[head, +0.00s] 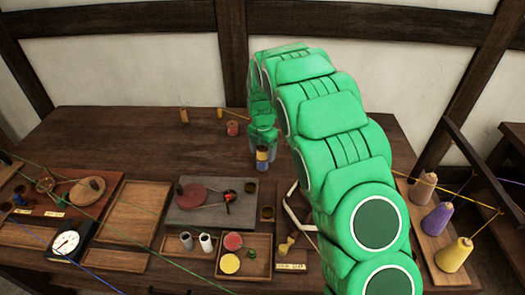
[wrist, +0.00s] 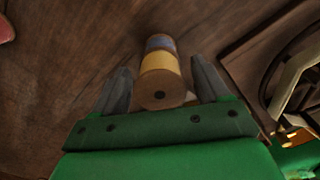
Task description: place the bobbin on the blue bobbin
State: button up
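The yellow bobbin (head: 262,155) stands upright on top of the blue bobbin (head: 262,165), just below my gripper (head: 263,138) in the head view. In the wrist view, the yellow bobbin (wrist: 160,64) is between the two fingers of my gripper (wrist: 160,66), its wooden end with a dark hole facing the camera. A gap shows on each side of it, so the fingers are open. The blue bobbin (wrist: 160,43) shows beyond it, in line with it and touching. The fingers' tips are partly hidden in the head view.
A red bobbin (head: 232,128) stands left of the stack. A grey slab with a dark red disc (head: 191,195) and a wooden tray with red and yellow round pieces (head: 260,266) lie nearer. Large cones (head: 437,219) stand at right. The table's back left is mostly clear.

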aim_at(263, 147)
jog(key=shift+r, duration=0.1)
notch_tip(263, 147, up, 12)
jog(key=s+d+r+m, duration=0.6)
jog(key=s+d+m, duration=0.1)
jog(key=s, duration=0.2)
jog(key=s+d+r+m, duration=0.1)
jog(key=s+d+m, duration=0.3)
jog(key=s, duration=0.9)
jog(key=s+d+m+g, duration=0.1)
jog(key=s+d+m, duration=0.3)
jog(key=s+m, duration=0.6)
jog(key=s+d+r+m, duration=0.1)
jog(key=s+d+m, duration=0.3)
jog(key=s, duration=1.3)
jog(key=shift+s+r+m+g, duration=0.3)
jog(key=shift+r+m+g, duration=0.1)
jog(key=shift+m, duration=1.7)
